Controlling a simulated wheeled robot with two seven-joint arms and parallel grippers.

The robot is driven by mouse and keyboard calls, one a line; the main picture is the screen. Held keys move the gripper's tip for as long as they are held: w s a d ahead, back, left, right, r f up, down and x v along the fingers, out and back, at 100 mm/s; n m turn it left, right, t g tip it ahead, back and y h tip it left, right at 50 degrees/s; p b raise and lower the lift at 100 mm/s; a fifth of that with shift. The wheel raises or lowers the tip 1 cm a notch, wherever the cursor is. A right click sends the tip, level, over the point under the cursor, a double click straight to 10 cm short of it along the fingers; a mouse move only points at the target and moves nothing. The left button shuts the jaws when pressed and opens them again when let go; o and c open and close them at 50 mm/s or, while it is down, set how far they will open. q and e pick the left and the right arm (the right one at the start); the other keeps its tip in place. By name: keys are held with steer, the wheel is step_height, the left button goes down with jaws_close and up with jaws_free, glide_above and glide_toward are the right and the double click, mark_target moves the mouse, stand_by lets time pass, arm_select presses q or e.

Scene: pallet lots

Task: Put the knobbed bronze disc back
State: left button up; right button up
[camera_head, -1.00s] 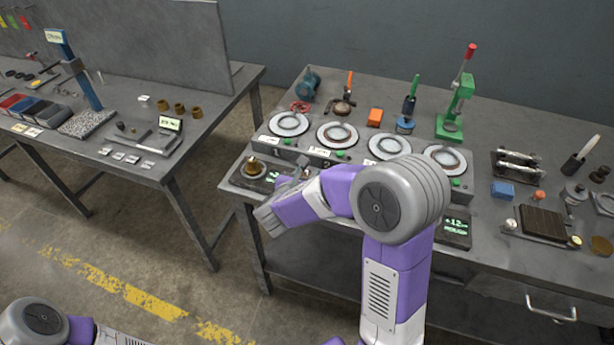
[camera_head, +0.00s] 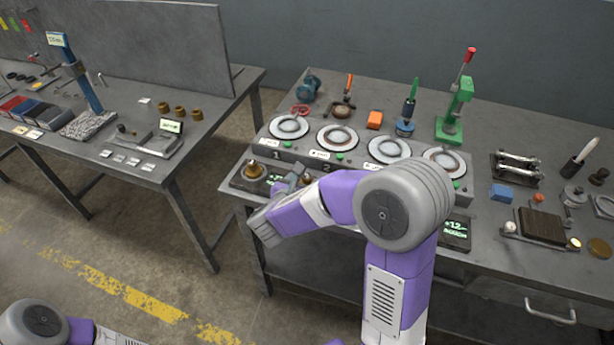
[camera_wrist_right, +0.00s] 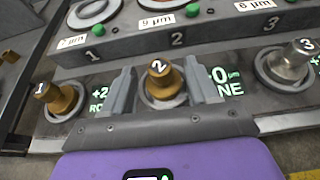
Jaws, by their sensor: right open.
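A knobbed bronze disc marked 2 (camera_wrist_right: 162,82) sits on a round seat of the front gauge strip in the right wrist view. My right gripper (camera_wrist_right: 160,68) is open, with one finger on each side of this disc's knob. Whether the fingers touch it I cannot tell. Another knobbed bronze disc, marked 1 (camera_wrist_right: 60,98), sits to the left and also shows in the head view (camera_head: 253,167). In the head view my right gripper (camera_head: 292,178) is seen from behind and hides disc 2. My left gripper is out of view; only part of that arm shows at bottom left.
A silver knobbed piece marked 3 (camera_wrist_right: 291,62) stands close to the right. Behind is a raised block with several round plates, the leftmost marked 1 (camera_head: 289,126). A green press (camera_head: 455,110) stands farther back. A second bench (camera_head: 130,165) is at left, across a floor gap.

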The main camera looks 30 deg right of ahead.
steer(key=p+v, duration=0.1)
steer(key=v, duration=0.8)
steer(key=shift+s+a, duration=0.15)
